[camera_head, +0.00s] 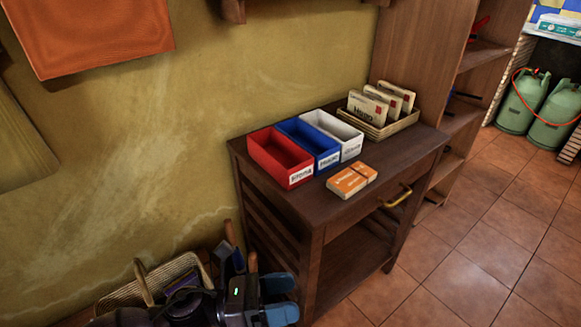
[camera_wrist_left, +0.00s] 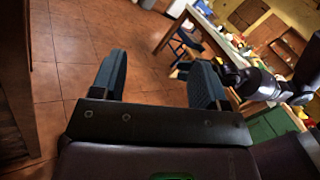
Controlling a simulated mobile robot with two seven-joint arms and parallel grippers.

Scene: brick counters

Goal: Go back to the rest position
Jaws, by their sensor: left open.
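My left gripper (camera_head: 280,299) is at the bottom of the head view, low in front of the dark wooden cabinet (camera_head: 318,222). Its two blue fingers are apart with nothing between them. In the left wrist view the open fingers (camera_wrist_left: 157,80) point out over the tiled floor. A dark arm link, probably mine, shows at the right of that view.
On the cabinet are a red bin (camera_head: 280,158), a blue bin (camera_head: 309,143), a white bin (camera_head: 333,135), an orange banded pack (camera_head: 351,180) and a tray of envelopes (camera_head: 408,124). A wicker basket (camera_head: 125,295) is beside my left arm. Floor (camera_head: 470,255) at right is clear.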

